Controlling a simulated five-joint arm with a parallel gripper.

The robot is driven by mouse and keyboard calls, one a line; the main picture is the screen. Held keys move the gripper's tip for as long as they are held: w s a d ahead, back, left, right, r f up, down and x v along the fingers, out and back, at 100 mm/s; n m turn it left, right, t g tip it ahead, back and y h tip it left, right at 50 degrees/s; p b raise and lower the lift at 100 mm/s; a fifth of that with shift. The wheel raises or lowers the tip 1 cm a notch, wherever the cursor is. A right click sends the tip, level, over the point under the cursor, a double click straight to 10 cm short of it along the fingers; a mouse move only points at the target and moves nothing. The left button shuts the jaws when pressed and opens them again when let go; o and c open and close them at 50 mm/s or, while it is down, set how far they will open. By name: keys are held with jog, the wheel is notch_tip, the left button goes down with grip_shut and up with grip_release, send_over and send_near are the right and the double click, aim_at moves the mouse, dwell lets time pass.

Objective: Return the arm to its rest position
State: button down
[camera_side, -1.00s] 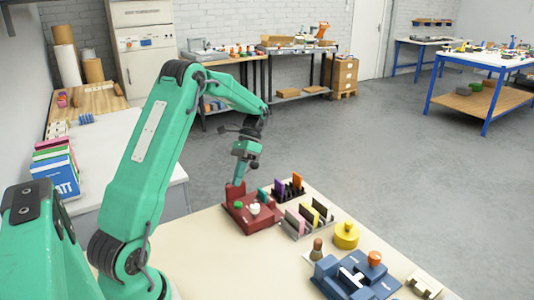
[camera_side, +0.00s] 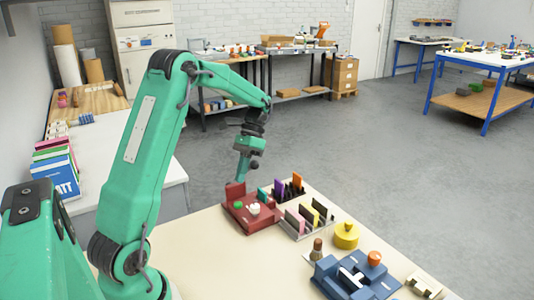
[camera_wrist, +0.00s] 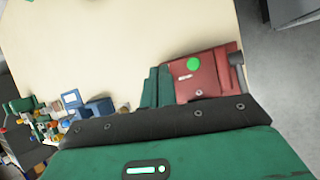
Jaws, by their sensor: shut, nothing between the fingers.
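My green arm reaches over the cream table (camera_side: 195,255) from the left in the side view. My gripper (camera_side: 240,176) points down above the back of the dark red fixture (camera_side: 252,213), at the table's far edge. It is shut with nothing between its fingers. The fixture has a green round button (camera_side: 238,204) and a small white piece on top. In the wrist view the red fixture (camera_wrist: 215,80) lies at upper right, beyond my gripper's dark housing, with its green button (camera_wrist: 194,64) facing up.
Racks with coloured plates (camera_side: 290,188) stand right of the red fixture. A yellow round piece (camera_side: 345,236), a brown-topped stamp (camera_side: 317,250) and a blue fixture (camera_side: 350,278) with an orange knob sit farther right. The table's near middle is bare.

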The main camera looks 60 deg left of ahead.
jog(key=s+d+r+t+y, duration=0.3)
jog(key=s+d+r+t, duration=0.1)
jog(key=d+r, duration=0.55)
jog(key=s+d+r+n+t, duration=0.1)
jog(key=s+d+t, duration=0.6)
jog(key=s+d, duration=0.1)
jog(key=shift+s+d+n, duration=0.25)
jog(key=shift+d+n, duration=0.15)
jog(key=shift+d, duration=0.2)
